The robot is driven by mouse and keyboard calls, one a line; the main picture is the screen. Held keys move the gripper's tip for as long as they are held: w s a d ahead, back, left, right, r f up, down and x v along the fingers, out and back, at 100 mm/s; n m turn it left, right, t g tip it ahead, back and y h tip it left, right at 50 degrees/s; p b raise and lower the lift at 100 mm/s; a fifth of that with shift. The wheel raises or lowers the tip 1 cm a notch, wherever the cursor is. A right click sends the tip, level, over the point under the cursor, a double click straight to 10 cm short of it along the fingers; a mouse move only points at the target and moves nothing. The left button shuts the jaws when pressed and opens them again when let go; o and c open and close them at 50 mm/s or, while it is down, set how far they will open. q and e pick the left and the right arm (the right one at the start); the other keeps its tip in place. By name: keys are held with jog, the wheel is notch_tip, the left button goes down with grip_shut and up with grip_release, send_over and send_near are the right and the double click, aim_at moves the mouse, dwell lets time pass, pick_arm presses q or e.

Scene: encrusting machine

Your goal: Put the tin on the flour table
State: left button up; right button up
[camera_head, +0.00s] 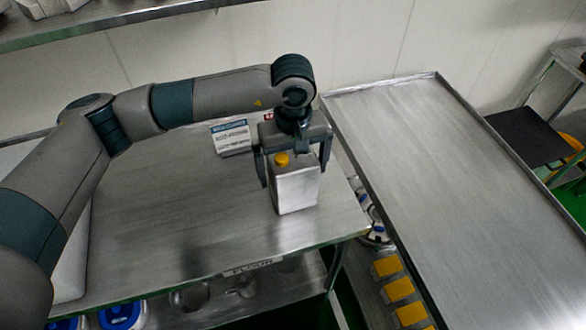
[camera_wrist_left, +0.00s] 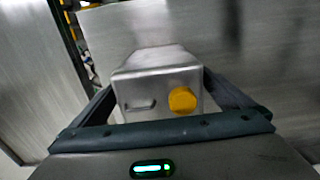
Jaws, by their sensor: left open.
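The tin (camera_head: 296,190) is a silver metal can with a yellow cap. It stands upright near the right end of the flour table (camera_head: 180,220), a steel table with a label on its front edge. My left gripper (camera_head: 292,178) is over the tin from above, with its fingers apart on either side of the tin's upper part. In the left wrist view the tin (camera_wrist_left: 158,80) sits between the open fingers, its yellow cap and small handle facing the camera. I cannot tell whether the tin's base touches the tabletop. My right gripper is not in view.
A rimmed steel table (camera_head: 450,180) stands to the right, across a narrow gap. A small labelled box (camera_head: 232,138) stands behind the tin near the wall. A shelf (camera_head: 100,25) runs above at the upper left. The middle of the flour table is clear.

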pick_arm(q)
notch_tip(320, 180, up, 10)
jog(key=b, duration=0.3)
jog(key=shift+r, duration=0.7)
